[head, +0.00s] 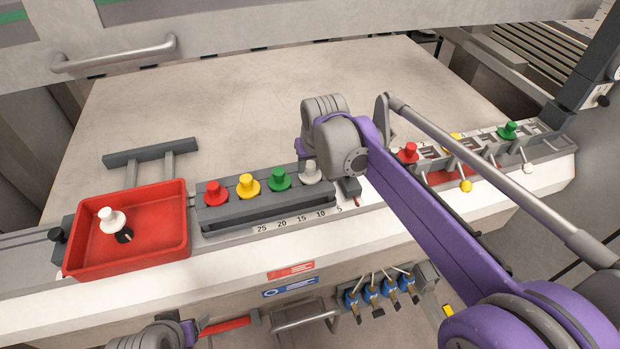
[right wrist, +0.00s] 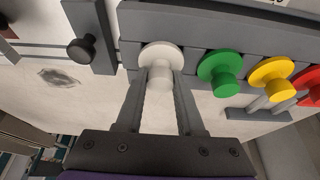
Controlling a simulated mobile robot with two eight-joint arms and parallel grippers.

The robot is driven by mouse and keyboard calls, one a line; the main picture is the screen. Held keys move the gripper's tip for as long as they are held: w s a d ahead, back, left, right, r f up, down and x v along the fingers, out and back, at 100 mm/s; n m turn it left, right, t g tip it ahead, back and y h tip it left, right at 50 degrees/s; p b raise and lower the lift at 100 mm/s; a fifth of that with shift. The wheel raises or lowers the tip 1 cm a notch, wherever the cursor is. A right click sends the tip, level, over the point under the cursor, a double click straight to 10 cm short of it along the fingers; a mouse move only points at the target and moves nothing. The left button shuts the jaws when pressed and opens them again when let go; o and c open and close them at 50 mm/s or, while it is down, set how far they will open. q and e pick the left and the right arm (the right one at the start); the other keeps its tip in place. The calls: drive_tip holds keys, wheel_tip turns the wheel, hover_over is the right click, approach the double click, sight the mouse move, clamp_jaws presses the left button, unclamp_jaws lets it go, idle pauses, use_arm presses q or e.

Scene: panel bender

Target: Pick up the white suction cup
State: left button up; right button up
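The white suction cup (head: 310,171) stands at the right end of a row on a grey rack. In the right wrist view the white suction cup (right wrist: 160,60) lies between the two fingers of my right gripper (right wrist: 161,82). The fingers flank its stem; whether they press on it or leave a small gap is not clear. In the head view my right wrist hides the fingers. Part of my left arm shows at the bottom left of the head view, and the state of its gripper is unclear. Another white suction cup (head: 112,220) lies in a red tray.
Green (head: 279,179), yellow (head: 248,186) and red (head: 214,192) suction cups stand beside the white one on the rack (head: 262,213). The red tray (head: 165,249) is at the left. More cups stand at the right. The metal table (head: 230,100) behind is clear.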

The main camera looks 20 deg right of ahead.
clamp_jaws()
